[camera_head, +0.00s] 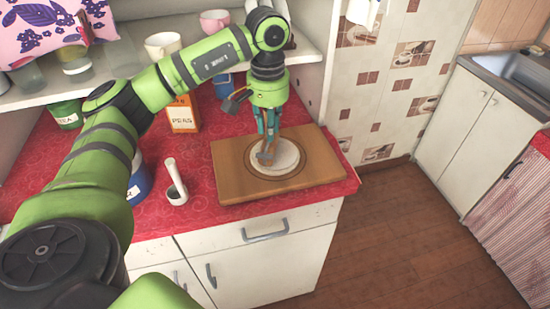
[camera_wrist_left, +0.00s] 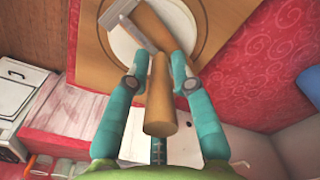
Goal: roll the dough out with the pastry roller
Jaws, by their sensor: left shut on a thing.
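The dough (camera_head: 287,160) is a flat, pale round disc on a brown wooden board (camera_head: 232,182), inside a ring marked on the board. It also shows in the left wrist view (camera_wrist_left: 182,20), partly covered by the pastry roller. My left gripper (camera_head: 267,137) points down over the dough, its teal fingers shut on the wooden handle of the pastry roller (camera_wrist_left: 158,98). The roller's wooden head (camera_head: 265,158) is over the left part of the dough. I cannot tell for sure whether it presses on it. My right gripper is not in view.
On the red counter cloth (camera_head: 215,212), left of the board, stand a white scoop-like holder (camera_head: 176,190), an orange box (camera_head: 183,114) and a green tin (camera_head: 67,115). A shelf with cups (camera_head: 163,45) is behind. A tiled wall (camera_head: 385,90) rises behind right.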

